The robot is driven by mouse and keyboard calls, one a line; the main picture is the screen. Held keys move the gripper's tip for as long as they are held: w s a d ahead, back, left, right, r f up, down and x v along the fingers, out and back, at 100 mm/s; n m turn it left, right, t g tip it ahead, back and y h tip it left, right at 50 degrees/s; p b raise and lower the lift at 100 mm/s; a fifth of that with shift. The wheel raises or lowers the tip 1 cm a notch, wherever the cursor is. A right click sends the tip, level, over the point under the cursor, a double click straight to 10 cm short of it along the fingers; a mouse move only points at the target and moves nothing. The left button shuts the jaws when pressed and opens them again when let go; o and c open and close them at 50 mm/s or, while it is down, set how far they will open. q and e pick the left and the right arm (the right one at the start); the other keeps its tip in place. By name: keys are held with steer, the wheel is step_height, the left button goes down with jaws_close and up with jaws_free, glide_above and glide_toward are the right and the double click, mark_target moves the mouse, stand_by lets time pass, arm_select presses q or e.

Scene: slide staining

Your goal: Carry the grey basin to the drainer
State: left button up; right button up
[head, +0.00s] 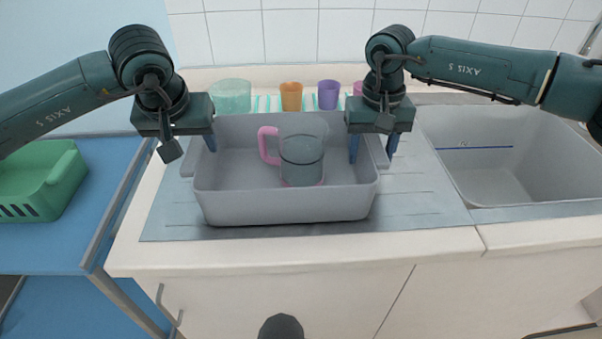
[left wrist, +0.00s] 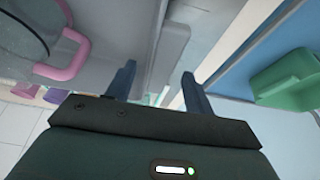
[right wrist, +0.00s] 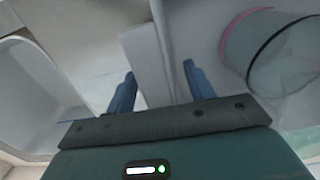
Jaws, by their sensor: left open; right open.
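The grey basin (head: 285,207) sits upright and appears to rest on the ridged metal drainer (head: 435,205) left of the sink. A clear jug with a pink handle (head: 302,158) stands inside it. My left gripper (head: 193,146) is open at the basin's left side; in the left wrist view its fingers (left wrist: 160,88) are apart with the basin's edge between them. My right gripper (head: 374,148) is open with its fingers on either side of the basin's right wall, also in the right wrist view (right wrist: 158,90). Contact cannot be told.
A sink (head: 500,165) opens at the right. Orange (head: 291,96) and purple (head: 328,95) cups and a pale green bowl (head: 231,96) stand behind the basin. A green basket (head: 45,195) sits on a blue table (head: 60,245) at the left. The front counter edge is clear.

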steer(key=shift+r, duration=0.25)
arm_select(q)
steer(key=v, duration=0.8)
steer(key=shift+s+r, duration=0.2)
steer(key=shift+r, duration=0.15)
arm_select(e)
step_height(320, 180, up, 12)
steer(key=shift+f, duration=0.25)
arm_select(q)
steer(key=shift+s, duration=0.1)
arm_select(e)
steer(key=shift+s, duration=0.1)
